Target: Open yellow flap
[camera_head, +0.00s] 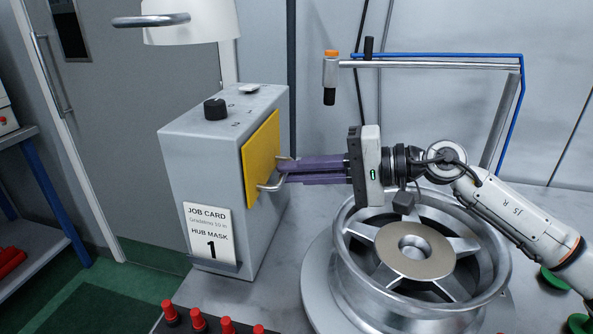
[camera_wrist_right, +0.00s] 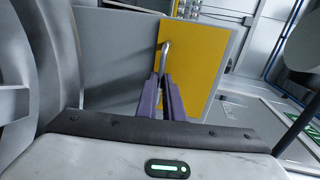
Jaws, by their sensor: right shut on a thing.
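The yellow flap (camera_head: 261,152) is a flat panel on the right side of a grey box (camera_head: 205,175). It lies against or very near the box face; I cannot tell whether there is a gap. A metal handle (camera_head: 271,185) stands out from it. My right gripper (camera_head: 283,172) comes from the right with purple fingers and is shut on the handle. In the right wrist view the fingers close around the handle (camera_wrist_right: 165,56) in front of the yellow flap (camera_wrist_right: 196,65). My left gripper is not in view.
A silver wheel (camera_head: 420,250) lies on the metal table below my right arm. A job card (camera_head: 208,228) reading hub mask 1 is on the box front. Red pegs (camera_head: 198,319) stand at the front edge. A metal arm with a blue hose (camera_head: 430,60) spans the back.

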